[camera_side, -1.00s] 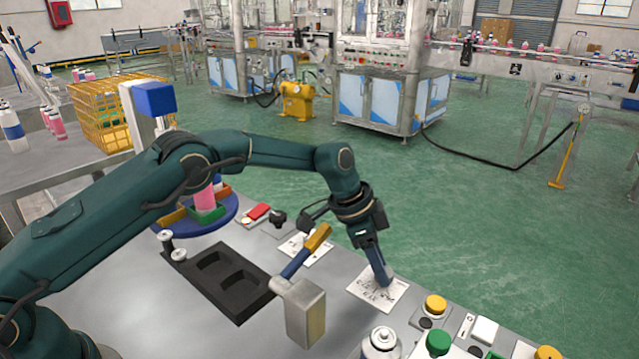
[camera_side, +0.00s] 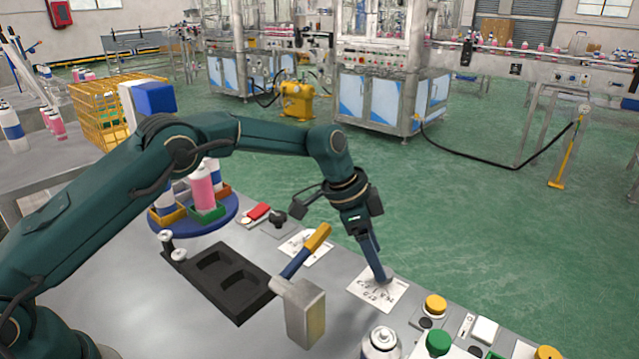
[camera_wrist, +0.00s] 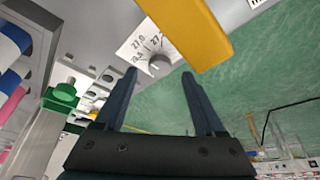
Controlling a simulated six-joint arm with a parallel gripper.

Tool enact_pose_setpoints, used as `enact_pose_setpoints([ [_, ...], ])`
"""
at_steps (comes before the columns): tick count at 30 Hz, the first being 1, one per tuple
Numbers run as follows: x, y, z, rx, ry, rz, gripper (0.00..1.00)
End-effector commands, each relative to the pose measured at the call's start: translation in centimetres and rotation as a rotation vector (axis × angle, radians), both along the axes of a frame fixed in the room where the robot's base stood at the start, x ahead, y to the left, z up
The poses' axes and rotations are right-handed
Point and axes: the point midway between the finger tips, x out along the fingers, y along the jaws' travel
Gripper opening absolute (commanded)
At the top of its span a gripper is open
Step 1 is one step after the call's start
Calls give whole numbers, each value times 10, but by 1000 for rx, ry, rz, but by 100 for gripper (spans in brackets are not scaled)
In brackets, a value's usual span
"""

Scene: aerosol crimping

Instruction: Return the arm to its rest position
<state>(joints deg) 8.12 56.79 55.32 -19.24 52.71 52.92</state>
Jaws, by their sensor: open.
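My gripper (camera_side: 384,280) points down at a white dial plate (camera_side: 366,297) near the table's far edge. In the wrist view its two blue fingers (camera_wrist: 145,74) are spread apart with nothing held between them. The dial plate also shows there (camera_wrist: 140,40), with printed numbers and a round grey knob (camera_wrist: 159,62) just beyond the fingertips. In the side view the fingers hide the knob; I cannot tell whether they touch it. My arm is stretched over the table from the lower left.
A lever with a yellow grip (camera_side: 318,237) rises from a metal block (camera_side: 305,315), close to my gripper. A black fixture (camera_side: 225,270), a blue turntable (camera_side: 224,219) with bottles, a spray can (camera_side: 381,345) and coloured buttons (camera_side: 436,304) surround it. Space above the table's far edge looks free.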

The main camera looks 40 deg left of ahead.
Motion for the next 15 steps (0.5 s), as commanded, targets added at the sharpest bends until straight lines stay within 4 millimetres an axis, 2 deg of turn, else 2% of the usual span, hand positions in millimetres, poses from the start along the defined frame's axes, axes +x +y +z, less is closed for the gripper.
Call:
enact_pose_setpoints([
  [3, -3, 5, 15, 0, -3, 0, 72],
  [6, -5, 6, 20, 1, -1, -1, 72],
  [15, -6, 7, 22, 1, 0, -1, 72],
])
